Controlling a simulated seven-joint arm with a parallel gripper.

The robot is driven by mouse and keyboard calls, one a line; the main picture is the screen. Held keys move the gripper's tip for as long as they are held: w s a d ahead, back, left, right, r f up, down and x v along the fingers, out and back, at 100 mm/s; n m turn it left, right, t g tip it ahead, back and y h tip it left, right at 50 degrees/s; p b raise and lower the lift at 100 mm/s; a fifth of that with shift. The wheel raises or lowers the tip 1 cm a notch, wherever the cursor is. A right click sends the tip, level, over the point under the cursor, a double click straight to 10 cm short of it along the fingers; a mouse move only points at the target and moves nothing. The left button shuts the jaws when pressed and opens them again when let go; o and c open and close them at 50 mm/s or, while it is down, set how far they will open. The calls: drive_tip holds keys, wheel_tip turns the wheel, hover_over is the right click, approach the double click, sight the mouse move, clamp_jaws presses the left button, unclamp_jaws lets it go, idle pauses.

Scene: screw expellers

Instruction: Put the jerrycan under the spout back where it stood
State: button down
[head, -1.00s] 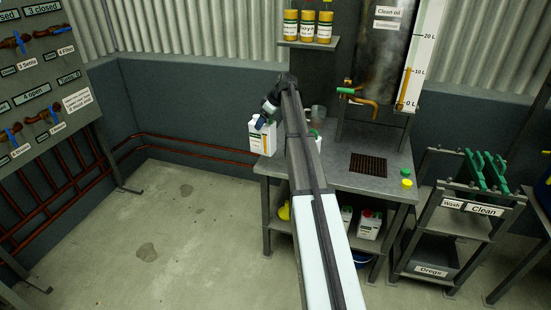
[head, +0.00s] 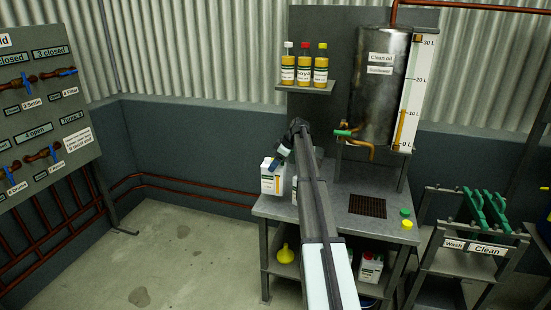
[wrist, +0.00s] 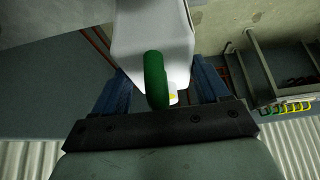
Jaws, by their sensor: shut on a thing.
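A white jerrycan (head: 272,179) with a green and white label hangs upright from my gripper (head: 282,154), at the left end of the steel bench (head: 310,209). Whether its base touches the bench top I cannot tell. In the wrist view the blue fingers stand either side of a green handle-like part (wrist: 154,78) on the white can (wrist: 150,30); my gripper is shut on it. The brass spout (head: 360,149) with its green lever (head: 343,132) sits low on the clean oil tank (head: 380,95). A dark grate (head: 367,206) lies in the bench below it, with no can on it.
Another white container (head: 295,187) is partly hidden behind my arm on the bench. Green (head: 405,212) and yellow (head: 407,224) caps lie at the bench's right. A wall shelf (head: 305,88) holds three bottles. A yellow funnel (head: 285,253) and a red-capped can (head: 370,268) sit underneath.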

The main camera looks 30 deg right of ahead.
drive_tip(key=shift+f, duration=1.9)
unclamp_jaws()
drive_tip(key=shift+f, duration=0.15)
drive_tip(key=v, duration=1.2)
